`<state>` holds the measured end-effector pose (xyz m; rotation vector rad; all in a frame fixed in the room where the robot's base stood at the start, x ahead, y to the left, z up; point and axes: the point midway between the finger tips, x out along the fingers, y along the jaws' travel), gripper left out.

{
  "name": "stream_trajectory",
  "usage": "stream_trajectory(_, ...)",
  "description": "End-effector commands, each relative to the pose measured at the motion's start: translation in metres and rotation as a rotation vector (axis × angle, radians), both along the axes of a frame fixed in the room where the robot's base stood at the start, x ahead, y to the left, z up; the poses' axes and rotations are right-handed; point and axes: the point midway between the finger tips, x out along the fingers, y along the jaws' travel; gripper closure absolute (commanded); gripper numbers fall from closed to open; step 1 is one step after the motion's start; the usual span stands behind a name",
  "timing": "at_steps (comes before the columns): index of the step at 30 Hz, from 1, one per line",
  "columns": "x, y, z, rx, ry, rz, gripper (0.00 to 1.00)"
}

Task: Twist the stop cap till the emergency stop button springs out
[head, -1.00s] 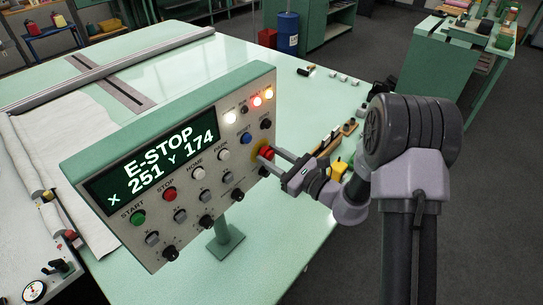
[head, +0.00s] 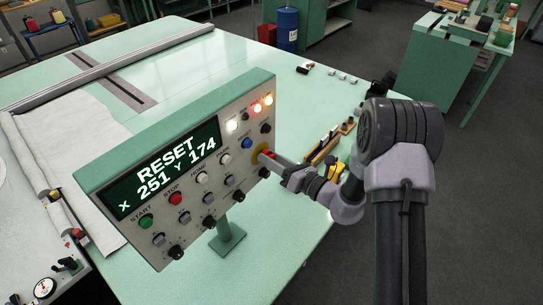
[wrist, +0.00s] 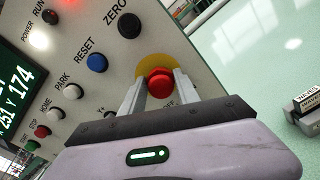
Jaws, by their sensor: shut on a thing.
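The control panel (head: 103,183) stands on a post on the pale green table. Its display (head: 165,170) reads "RESET" with X 251 Y 174. The red emergency stop cap (wrist: 160,83) sits on a yellow disc (wrist: 181,62) at the panel's right side. My gripper (wrist: 160,88) is shut on the cap, with one finger on each side of it. In the head view my gripper (head: 272,158) hides most of the cap. Whether the button stands out or sits pressed in is hard to tell.
A blue RESET button (wrist: 97,63) and a black ZERO knob (wrist: 129,25) are close to my gripper. Small tools (head: 325,148) lie on the table behind my wrist. A dark block with a white label (wrist: 306,104) lies at the right.

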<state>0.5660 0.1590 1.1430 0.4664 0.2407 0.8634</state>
Motion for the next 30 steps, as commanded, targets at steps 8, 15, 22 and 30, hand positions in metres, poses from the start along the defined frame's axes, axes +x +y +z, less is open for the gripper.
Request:
stream_trajectory(8,0.0004,-0.0004,0.0004,0.038,0.049,-0.001,1.00)
stream_trajectory(15,0.0004,-0.0004,0.0000,0.043,0.054,-0.001,1.00)
stream_trajectory(22,0.0005,-0.0004,0.0000,0.042,0.053,-0.001,0.55)
stream_trajectory(30,0.0003,-0.0003,0.0000,0.042,0.053,-0.001,0.41)
